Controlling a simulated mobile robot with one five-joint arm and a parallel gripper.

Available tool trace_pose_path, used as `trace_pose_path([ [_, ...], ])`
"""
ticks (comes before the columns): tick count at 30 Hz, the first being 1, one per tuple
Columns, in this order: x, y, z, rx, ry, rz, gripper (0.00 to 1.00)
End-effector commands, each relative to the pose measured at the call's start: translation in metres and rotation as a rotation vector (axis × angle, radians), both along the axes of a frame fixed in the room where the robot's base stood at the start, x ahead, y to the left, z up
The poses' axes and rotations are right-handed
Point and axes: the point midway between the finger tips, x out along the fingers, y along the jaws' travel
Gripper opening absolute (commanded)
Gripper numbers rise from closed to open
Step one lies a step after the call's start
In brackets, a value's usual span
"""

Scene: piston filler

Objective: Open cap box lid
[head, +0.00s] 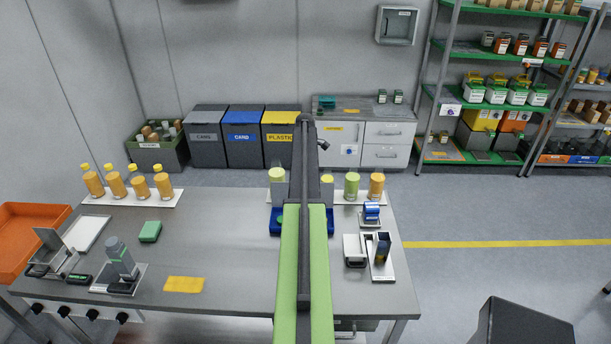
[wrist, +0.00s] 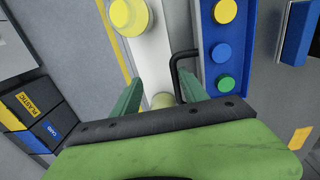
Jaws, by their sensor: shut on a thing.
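The blue cap box (wrist: 205,45) shows on the right in the wrist view, with yellow, blue and green round caps in a row on its blue face. Its black loop handle (wrist: 183,55) sticks out to the left, between and beside my fingers. My gripper (wrist: 158,75) has its two green fingers at this handle. The exact contact is partly hidden by the fingers and the gripper body. In the head view, the blue box (head: 275,222) stands at the table's back, mostly covered by my arm. My gripper is hidden there.
A yellow-capped bottle (wrist: 130,15) and a pale-topped item (wrist: 163,100) stand close to my fingers. In the head view, a green bottle (head: 351,185) and an orange bottle (head: 376,186) stand right of my arm. The middle left of the table (head: 215,235) is clear.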

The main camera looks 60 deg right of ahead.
Motion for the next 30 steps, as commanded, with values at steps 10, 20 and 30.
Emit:
trace_pose_path([
  [10,-0.002,0.002,0.082,-0.006,-0.002,-0.001,0.31],
  [20,-0.005,0.007,0.153,-0.004,0.000,0.000,0.31],
  [30,-0.005,0.008,0.165,-0.003,0.002,0.000,0.31],
])
